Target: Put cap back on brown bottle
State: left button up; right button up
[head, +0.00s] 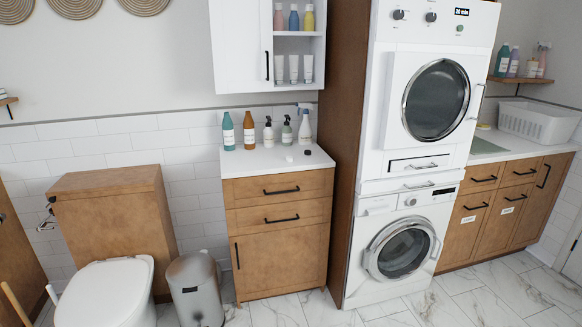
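The brown bottle (249,131), orange-brown with a white label, stands upright on the white top of the wooden cabinet (262,163), near the wall. A teal bottle (228,132) of similar shape stands just to its left. A small white round piece (289,158) and a small dark round piece (308,152) lie on the countertop to the right and in front of it. They look like caps, but they are too small to tell which belongs to which bottle. Neither of my grippers shows in the head view.
Pump bottles (268,132) and a white spray bottle (305,126) stand right of the brown bottle. A wall cabinet (266,45) hangs above. Stacked laundry machines (400,250) stand right; a bin (195,288) and toilet (105,290) left. The countertop's front left is clear.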

aim_at(249, 125)
jog(key=i+j, duration=0.1)
jog(key=i, duration=0.3)
jog(key=z, duration=0.25)
jog(key=i+j+z, duration=0.2)
jog(key=i+z, duration=0.2)
jog(key=i+j+z, duration=0.5)
jog(key=i+j, duration=1.05)
